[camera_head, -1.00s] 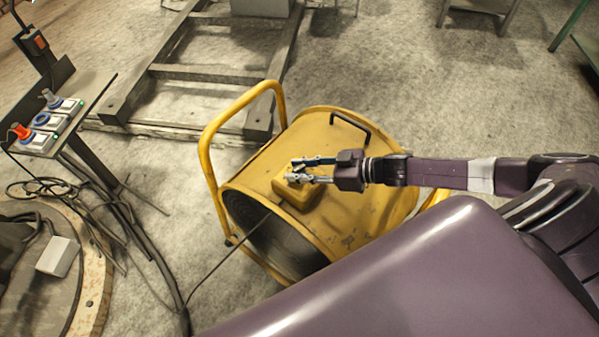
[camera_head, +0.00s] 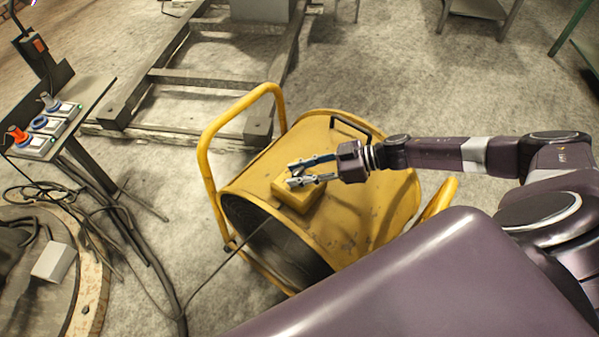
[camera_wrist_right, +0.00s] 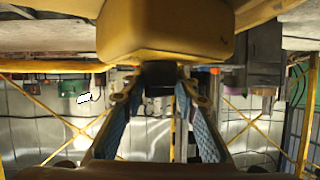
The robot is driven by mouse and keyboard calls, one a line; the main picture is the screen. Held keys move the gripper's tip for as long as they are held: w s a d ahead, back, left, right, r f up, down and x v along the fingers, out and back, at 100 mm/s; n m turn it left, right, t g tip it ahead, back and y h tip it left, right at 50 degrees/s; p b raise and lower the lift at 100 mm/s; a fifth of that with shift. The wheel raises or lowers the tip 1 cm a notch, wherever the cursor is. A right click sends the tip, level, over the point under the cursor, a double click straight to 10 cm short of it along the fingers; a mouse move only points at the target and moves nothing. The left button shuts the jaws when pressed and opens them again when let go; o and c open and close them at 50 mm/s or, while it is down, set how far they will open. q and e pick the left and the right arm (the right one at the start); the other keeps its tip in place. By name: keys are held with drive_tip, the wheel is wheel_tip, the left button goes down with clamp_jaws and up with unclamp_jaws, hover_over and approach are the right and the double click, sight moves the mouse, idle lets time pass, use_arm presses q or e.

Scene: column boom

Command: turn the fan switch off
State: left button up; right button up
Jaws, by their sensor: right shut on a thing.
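The yellow drum fan (camera_head: 350,215) stands on the floor in the middle of the head view. A yellow switch box (camera_head: 296,200) sits on top of its housing; its underside edge fills the top of the right wrist view (camera_wrist_right: 165,35). A dark switch (camera_wrist_right: 159,77) sticks out of the box between the fingertips in the wrist view. My right gripper (camera_head: 296,174) is shut on this switch, with one fingertip on each side. In the head view the fingers hide the switch, so I cannot read its position there. My left gripper is out of view.
A yellow tube handle (camera_head: 207,150) rises at the fan's left and a black handle (camera_head: 352,126) on top. A cable runs from the fan to the left. A stand with plugs and sockets (camera_head: 45,125) is at the left.

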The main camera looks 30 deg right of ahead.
drive_tip(key=shift+a, duration=0.2)
drive_tip(key=o, duration=0.9)
drive_tip(key=shift+o, duration=1.3)
drive_tip(key=shift+w, duration=0.1)
drive_tip(key=shift+d, duration=0.2)
drive_tip(key=v, duration=1.1)
drive_tip(key=shift+s+d+r, duration=0.2)
drive_tip(key=shift+s, duration=0.05)
